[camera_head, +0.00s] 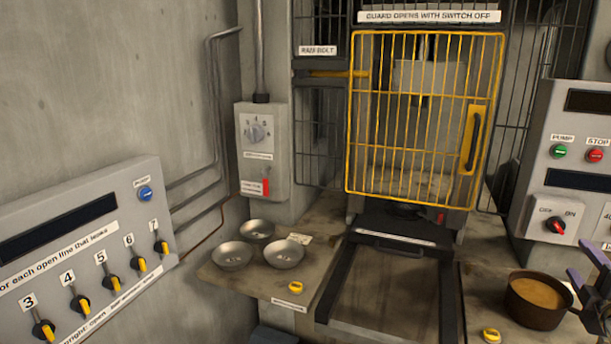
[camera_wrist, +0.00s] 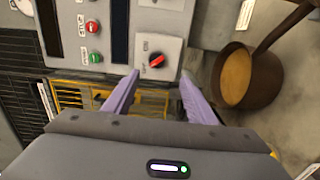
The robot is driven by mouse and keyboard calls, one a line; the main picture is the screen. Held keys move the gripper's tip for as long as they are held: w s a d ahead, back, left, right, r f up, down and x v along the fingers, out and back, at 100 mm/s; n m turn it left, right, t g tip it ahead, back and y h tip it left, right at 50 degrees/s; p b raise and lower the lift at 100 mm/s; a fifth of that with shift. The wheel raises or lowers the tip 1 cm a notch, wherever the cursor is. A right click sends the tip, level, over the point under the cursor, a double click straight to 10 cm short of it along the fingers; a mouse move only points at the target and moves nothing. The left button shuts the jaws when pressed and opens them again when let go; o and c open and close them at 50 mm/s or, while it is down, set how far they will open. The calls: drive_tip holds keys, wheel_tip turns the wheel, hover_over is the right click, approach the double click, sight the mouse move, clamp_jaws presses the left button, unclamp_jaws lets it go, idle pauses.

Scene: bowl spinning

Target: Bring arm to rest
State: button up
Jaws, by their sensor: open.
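My gripper (camera_head: 585,262) shows at the right edge of the head view, its purple fingers above and beside a brown pot (camera_head: 533,318). In the wrist view my gripper (camera_wrist: 159,74) has its two fingers spread apart with nothing between them. A grey control panel with a red and black OFF/ON switch (camera_wrist: 156,60) lies beyond the fingertips. The brown pot (camera_wrist: 262,92), with tan contents and a long handle, stands to the right of the fingers, apart from them. Most of my arm is out of the head view.
A yellow barred guard (camera_head: 425,120) stands closed at the back. A numbered switch panel (camera_head: 80,250) is at the left. The middle tray (camera_head: 385,295) is bare.

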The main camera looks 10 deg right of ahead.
drive_tip(key=s+d+f+m+g, duration=0.2)
drive_tip(key=s+f+m+g, duration=0.6)
drive_tip(key=f+m, duration=0.25)
drive_tip(key=a+r+y, duration=0.1)
drive_tip(key=a+y, duration=0.2)
drive_tip(key=a, duration=1.5)
drive_tip(key=s+a+r+g+y, duration=0.1)
drive_tip(key=a+y, duration=0.2)
drive_tip(key=a, duration=1.5)
drive_tip(key=s+a+r+m+y, duration=0.1)
drive_tip(key=a+y, duration=0.2)
drive_tip(key=a, duration=1.5)
drive_tip(key=shift+s+a+r+g, duration=0.15)
drive_tip(key=shift+a+r+g, duration=0.1)
drive_tip(key=shift+g, duration=0.05)
